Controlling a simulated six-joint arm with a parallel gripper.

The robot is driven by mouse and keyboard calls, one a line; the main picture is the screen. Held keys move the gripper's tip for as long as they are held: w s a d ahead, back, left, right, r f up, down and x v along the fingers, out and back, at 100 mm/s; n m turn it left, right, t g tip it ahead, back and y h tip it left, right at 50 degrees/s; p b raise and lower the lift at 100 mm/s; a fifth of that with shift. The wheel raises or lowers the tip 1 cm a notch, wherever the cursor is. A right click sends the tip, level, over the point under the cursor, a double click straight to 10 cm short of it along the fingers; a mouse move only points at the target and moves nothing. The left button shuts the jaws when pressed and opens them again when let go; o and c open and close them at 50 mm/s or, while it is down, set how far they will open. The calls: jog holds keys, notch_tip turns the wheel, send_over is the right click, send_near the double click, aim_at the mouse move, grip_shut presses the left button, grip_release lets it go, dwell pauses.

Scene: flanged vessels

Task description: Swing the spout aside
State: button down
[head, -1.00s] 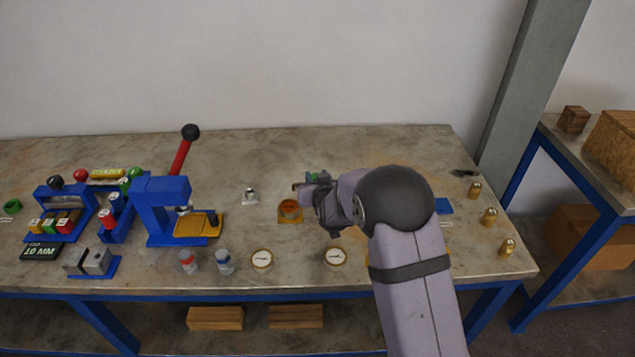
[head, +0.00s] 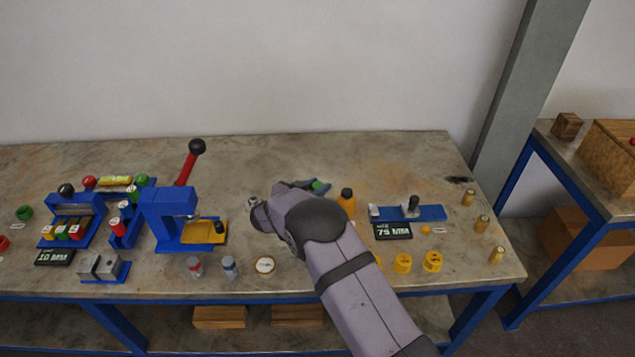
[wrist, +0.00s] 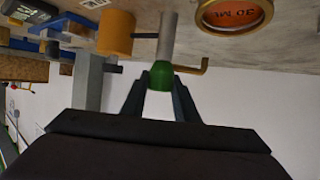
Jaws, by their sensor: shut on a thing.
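In the wrist view my gripper (wrist: 160,88) is shut on a green knob (wrist: 161,74) at the end of a grey stem (wrist: 167,40). A thin, bent, brass-coloured spout (wrist: 192,69) sticks out to the right just beside the knob. An orange cylinder (wrist: 116,34) stands to the left of the stem, and a round orange "30 ML" dish (wrist: 234,13) lies to the right. In the head view the cylinder (head: 346,203) is right of my gripper (head: 316,186). My arm hides the dish and the spout there.
A blue plate (head: 432,213) and a "75 MM" display (head: 393,231) lie to the right. A blue press (head: 166,213) with a red lever stands to the left. Small bottles and a dial (head: 265,265) line the front. The back middle of the bench is clear.

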jog(key=shift+w+m+g+h+b, duration=0.1)
jog(key=shift+m+g+h+b, duration=0.3)
jog(key=shift+m+h, duration=0.4)
jog(key=shift+m, duration=0.3)
jog(key=shift+d+r+g+h+b, duration=0.1)
jog(key=shift+r+g+h+b, duration=0.15)
jog(key=shift+g+h, duration=0.25)
jog(key=c, duration=1.4)
grip_release()
jog(key=shift+f, duration=0.1)
jog(key=shift+s+a+b, duration=0.3)
jog(key=shift+s+a, duration=0.1)
jog(key=shift+a, duration=0.1)
jog(key=b+v, duration=0.1)
jog(key=v, duration=0.5)
jog(key=shift+s+r, duration=0.1)
jog(key=shift+r, duration=0.15)
